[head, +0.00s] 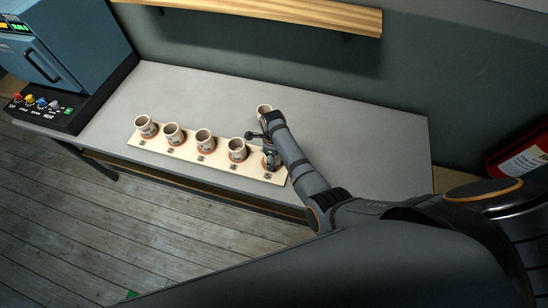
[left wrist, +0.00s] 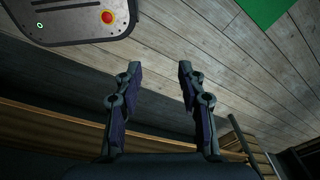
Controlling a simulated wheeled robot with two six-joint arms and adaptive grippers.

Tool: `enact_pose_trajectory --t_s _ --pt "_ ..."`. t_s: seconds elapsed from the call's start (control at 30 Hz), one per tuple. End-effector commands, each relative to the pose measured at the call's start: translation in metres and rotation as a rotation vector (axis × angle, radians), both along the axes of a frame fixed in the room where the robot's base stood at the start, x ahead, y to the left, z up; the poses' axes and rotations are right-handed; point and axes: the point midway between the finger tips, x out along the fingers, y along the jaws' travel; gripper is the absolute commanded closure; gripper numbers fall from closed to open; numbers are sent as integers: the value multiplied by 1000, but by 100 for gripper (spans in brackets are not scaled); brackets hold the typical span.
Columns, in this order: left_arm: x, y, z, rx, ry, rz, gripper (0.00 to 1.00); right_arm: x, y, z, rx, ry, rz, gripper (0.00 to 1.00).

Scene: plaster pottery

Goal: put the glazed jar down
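Several pale, patterned jars (head: 205,138) stand upright in a row on terracotta-coloured bases on a light board (head: 190,153) on the grey table. Another jar (head: 264,110) shows behind the board, partly covered by my right wrist; I cannot tell what it rests on. My right gripper (head: 262,146) is low over the board's right end, beside a brownish base (head: 271,164). Its fingers are small and partly hidden, so I cannot tell whether it grips anything. My left gripper (left wrist: 157,85) is open and empty over the floor in the left wrist view.
The grey table (head: 370,145) is clear to the right of my right arm. A blue kiln-like box (head: 75,45) with a button panel (head: 40,108) stands at the left. A wooden shelf (head: 290,12) hangs on the back wall. A red bin (head: 522,158) is at the far right.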

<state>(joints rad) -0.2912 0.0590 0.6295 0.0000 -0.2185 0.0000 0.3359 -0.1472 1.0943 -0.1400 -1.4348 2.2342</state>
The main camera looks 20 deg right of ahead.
Motion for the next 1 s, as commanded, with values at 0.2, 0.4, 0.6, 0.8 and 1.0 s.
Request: enact_pose_trajectory --t_s 0.2,0.4,0.6,0.8,1.0 --pt "-7 23 -1 29 11 -8 60 0 0 -4 1 -1 0 32" --pt "-13 26 -2 32 22 -9 60 0 0 -4 0 0 0 17" --pt "-13 13 -2 15 22 -4 60 0 0 -3 1 -1 0 17" --pt "-13 10 21 12 22 -3 60 1 0 23 0 -1 1 17" --pt "-12 14 43 18 20 -5 60 1 0 65 1 -4 0 17"
